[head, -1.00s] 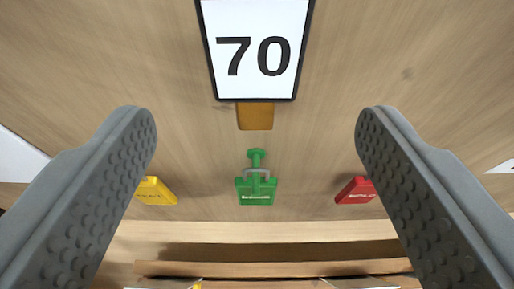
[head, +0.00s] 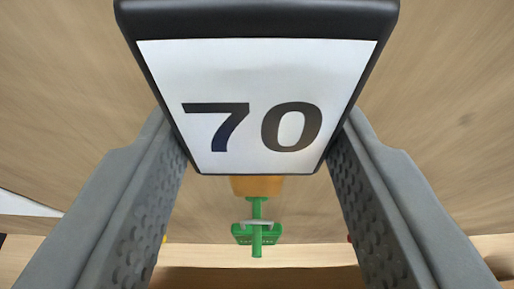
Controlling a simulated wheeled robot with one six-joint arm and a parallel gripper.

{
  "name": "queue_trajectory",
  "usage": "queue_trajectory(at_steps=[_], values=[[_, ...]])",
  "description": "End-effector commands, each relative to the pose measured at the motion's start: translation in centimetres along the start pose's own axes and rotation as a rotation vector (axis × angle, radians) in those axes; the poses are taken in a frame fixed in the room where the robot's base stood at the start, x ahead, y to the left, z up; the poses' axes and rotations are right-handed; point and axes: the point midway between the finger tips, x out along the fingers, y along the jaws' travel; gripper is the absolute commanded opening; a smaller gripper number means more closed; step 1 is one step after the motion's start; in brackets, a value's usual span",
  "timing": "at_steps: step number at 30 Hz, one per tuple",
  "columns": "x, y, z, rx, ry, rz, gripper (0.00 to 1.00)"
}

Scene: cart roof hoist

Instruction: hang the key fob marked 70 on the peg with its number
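The key fob marked 70 (head: 252,108) has a white face in a black frame, wide at the top and narrower at the bottom. It fills the upper middle of the head view, with its number facing me. My gripper (head: 255,135) has one grey, dimpled finger at each side of the fob. The fingers meet its lower side edges and look shut on it; the fob hides the fingertips. An orange-brown piece (head: 257,186) shows just under the fob, mostly hidden. No peg carrying the number 70 is visible.
Below the fob, a green peg (head: 256,212) carries a green tag (head: 243,234) on a grey loop. Slivers of yellow and red show beside the fingers. Behind is a wood-grained surface (head: 450,90), with a pale wooden ledge (head: 220,255) across the bottom.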

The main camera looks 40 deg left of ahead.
Motion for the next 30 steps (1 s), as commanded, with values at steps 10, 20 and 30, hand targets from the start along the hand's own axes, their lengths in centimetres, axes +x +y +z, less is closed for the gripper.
queue_trajectory(at_steps=[10,20,30], values=[[0.13,0.04,0.13,0.001,-0.002,-0.001,0.17],[-0.04,0.04,-0.38,0.001,-0.002,-0.002,0.17],[-0.17,0.02,-0.58,0.001,-0.001,-0.001,0.17]])
